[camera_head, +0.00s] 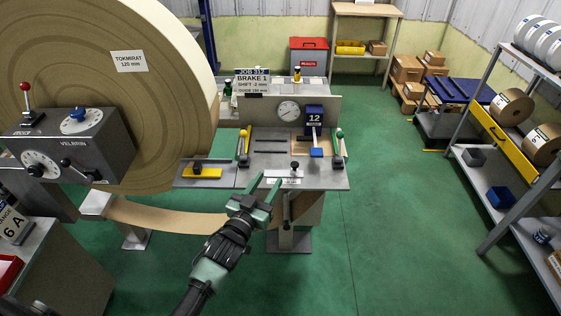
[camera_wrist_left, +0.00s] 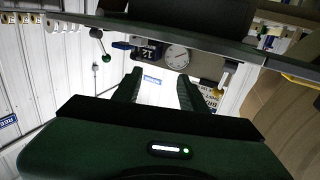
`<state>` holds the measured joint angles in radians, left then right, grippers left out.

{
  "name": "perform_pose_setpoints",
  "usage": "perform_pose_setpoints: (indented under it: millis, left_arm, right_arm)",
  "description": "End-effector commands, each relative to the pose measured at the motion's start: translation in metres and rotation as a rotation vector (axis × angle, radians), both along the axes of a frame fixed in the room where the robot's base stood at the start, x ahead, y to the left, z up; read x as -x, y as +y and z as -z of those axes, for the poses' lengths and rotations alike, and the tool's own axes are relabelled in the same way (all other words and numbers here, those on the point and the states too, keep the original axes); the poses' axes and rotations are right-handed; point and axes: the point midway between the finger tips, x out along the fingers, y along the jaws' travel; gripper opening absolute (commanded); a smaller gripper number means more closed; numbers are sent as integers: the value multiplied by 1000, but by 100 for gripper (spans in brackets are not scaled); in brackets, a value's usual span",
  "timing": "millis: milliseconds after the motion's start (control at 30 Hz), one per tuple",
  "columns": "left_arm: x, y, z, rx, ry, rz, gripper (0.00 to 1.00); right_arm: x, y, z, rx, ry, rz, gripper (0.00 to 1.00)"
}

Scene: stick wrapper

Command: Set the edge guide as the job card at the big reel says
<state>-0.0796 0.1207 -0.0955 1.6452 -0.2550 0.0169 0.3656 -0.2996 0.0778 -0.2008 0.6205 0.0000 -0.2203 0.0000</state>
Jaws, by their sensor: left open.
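The job card (camera_head: 252,80) stands beside the big paper reel (camera_head: 105,70). It reads "BRAKE 1" and a shift of about "-2 mm"; its last line is too small to read surely. The guide table (camera_head: 225,182) carries a black knob (camera_head: 294,166) above a white label plate, and a yellow block (camera_head: 205,172) with a dark knob at its left. I cannot tell surely which part is the edge guide. My left gripper (camera_head: 266,183) is open and empty at the table's front edge, left of the black knob. Its spread fingers (camera_wrist_left: 159,88) show in the wrist view. My right gripper is not in view.
A round dial (camera_head: 289,111) and a blue "12" sign (camera_head: 314,116) stand at the table's back. Yellow (camera_head: 243,146) and green (camera_head: 338,136) handled levers flank it. A brake panel (camera_head: 70,145) is at left. A loaded shelf (camera_head: 495,150) is at right; the green floor between is clear.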

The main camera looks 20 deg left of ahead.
Motion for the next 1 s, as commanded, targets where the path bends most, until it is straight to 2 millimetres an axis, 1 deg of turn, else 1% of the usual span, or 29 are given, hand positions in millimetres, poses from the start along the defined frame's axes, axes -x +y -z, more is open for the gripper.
perform_pose_setpoints:
  millis: [300, 433, 667, 767, 1000]
  left_arm:
    - [2, 0, 0, 0, -1, 0, 42]
    - [2, 0, -1, 1, 0, 0, 42]
    - [5, 1, 0, 0, 0, 0, 42]
    - [15, 2, 2, 0, 1, 0, 42]
    - [56, 6, 3, 0, 1, 0, 42]
  right_arm:
    - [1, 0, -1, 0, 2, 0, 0]
    - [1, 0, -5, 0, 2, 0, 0]
    - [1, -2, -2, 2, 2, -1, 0]
    - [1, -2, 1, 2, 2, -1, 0]
    - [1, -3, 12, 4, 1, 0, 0]
